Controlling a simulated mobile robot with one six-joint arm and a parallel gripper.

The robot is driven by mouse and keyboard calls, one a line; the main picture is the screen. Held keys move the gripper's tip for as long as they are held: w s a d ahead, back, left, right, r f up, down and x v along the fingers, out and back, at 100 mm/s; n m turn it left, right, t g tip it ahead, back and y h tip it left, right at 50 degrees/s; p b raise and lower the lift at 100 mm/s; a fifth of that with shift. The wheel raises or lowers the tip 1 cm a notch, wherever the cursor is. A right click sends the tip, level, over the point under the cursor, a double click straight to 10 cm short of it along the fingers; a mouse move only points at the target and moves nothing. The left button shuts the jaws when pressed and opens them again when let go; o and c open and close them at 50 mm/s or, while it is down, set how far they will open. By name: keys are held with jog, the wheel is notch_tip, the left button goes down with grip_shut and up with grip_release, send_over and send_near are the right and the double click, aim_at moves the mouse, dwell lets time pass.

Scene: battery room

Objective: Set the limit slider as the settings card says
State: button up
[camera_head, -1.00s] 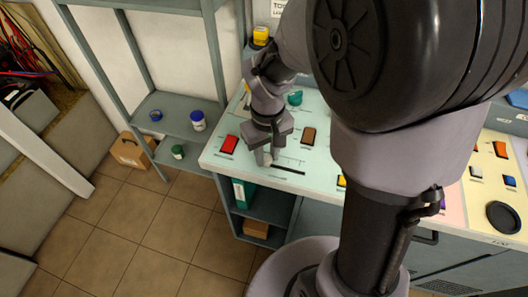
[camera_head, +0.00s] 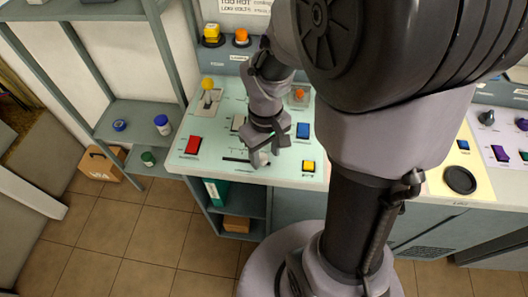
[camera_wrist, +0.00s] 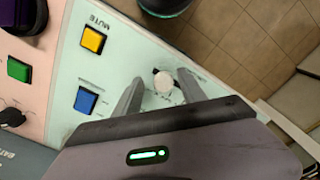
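The limit slider's pale round knob (camera_wrist: 163,82) shows in the wrist view between the two fingers of my gripper (camera_wrist: 161,78), with a small gap on each side. My gripper (camera_head: 260,156) points down at the pale green panel in the head view, its fingers apart around the knob. The slider's dark slot (camera_head: 236,160) runs out to the left of the gripper, so the knob stands towards its right end. The scale marks are too small to read. A printed notice (camera_head: 242,5) is cut off at the top; I cannot tell whether it is the settings card.
A red button (camera_head: 193,145) lies left of the slot. A blue button (camera_head: 302,130) and a yellow button (camera_head: 308,167) lie to the right. A yellow-knobbed lever (camera_head: 207,88) stands behind at the left. A shelf (camera_head: 130,118) stands left of the console.

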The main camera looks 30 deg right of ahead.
aim_at(264, 157)
jog(key=shift+a, duration=0.1)
notch_tip(264, 157, up, 18)
jog(key=p, duration=0.8)
jog(key=shift+f, duration=0.25)
